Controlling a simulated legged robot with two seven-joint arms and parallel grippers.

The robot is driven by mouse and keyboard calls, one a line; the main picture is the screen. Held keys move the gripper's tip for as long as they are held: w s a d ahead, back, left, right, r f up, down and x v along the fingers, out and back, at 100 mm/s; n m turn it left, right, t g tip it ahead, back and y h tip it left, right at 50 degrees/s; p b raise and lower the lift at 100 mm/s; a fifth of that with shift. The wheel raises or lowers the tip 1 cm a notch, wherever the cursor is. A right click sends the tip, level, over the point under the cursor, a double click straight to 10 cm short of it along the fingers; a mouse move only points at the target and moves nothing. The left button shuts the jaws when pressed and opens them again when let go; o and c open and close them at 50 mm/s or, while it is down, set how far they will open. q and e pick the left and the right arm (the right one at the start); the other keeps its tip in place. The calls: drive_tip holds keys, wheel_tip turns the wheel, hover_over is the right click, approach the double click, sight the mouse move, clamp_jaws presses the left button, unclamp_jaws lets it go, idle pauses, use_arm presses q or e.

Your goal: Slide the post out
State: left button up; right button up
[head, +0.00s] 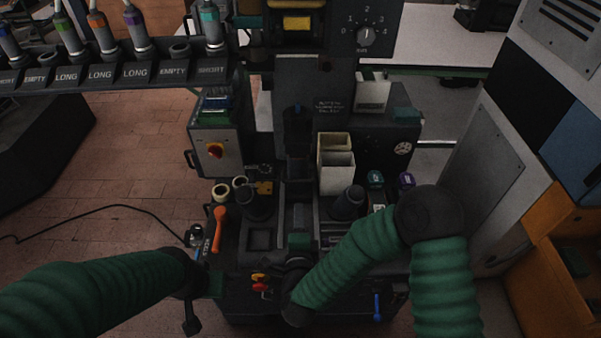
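Two dark, tapered posts stand on the press bed, a left one (257,204) and a right one (348,204). I cannot tell which is the task's post. My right gripper (298,248) is at the front middle of the bed, in front of and between the two posts. Its fingers are dark and small against the dark machine, so I cannot tell whether it is open or touching anything. My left gripper (208,288) is low at the machine's front left corner, apart from both posts. Its opening is not clear.
An orange lever (218,228) is near my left gripper. Cream bins (336,163) stand behind the bed. A labelled rack (120,72) crosses the upper left. A grey cabinet (485,150) borders the right.

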sight(299, 182)
drive_tip(key=x, duration=1.6)
drive_tip(key=shift+a, duration=0.1)
drive_tip(key=shift+s, duration=0.1)
clamp_jaws()
drive_tip(key=shift+f, duration=0.1)
idle(0.4)
